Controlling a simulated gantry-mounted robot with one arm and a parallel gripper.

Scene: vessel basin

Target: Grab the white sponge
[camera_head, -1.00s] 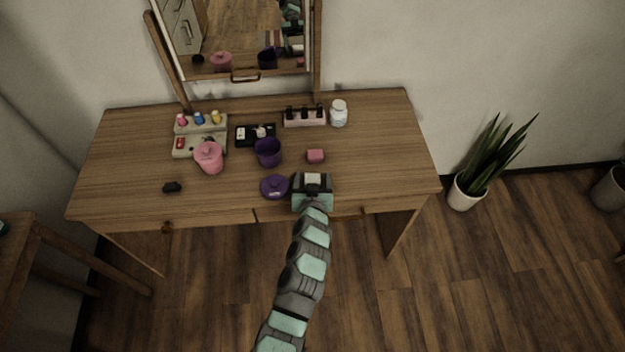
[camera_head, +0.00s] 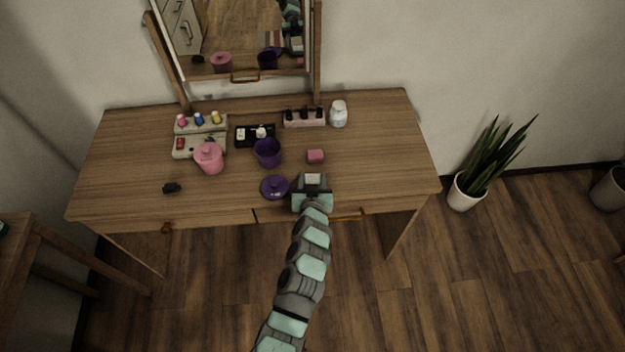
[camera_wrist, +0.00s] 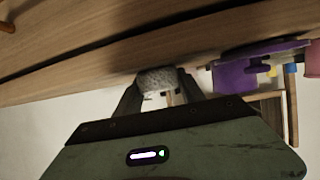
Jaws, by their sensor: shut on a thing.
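A white sponge (camera_wrist: 157,79) shows in the wrist view as a pale, speckled block between my fingers. My gripper (camera_wrist: 158,92) is shut on it, with a dark finger on each side. In the head view the sponge (camera_head: 312,179) is a small pale patch at my gripper (camera_head: 312,184), over the front part of the desk right of the purple lid. I cannot tell whether the sponge touches the desk top. My gripper hides part of it.
A purple lid (camera_head: 274,187) lies close left of my gripper. A purple cup (camera_head: 268,152), pink jar (camera_head: 208,158) and pink block (camera_head: 316,156) stand behind. A white bottle (camera_head: 339,114) stands at the back. The desk's right side (camera_head: 390,160) is clear.

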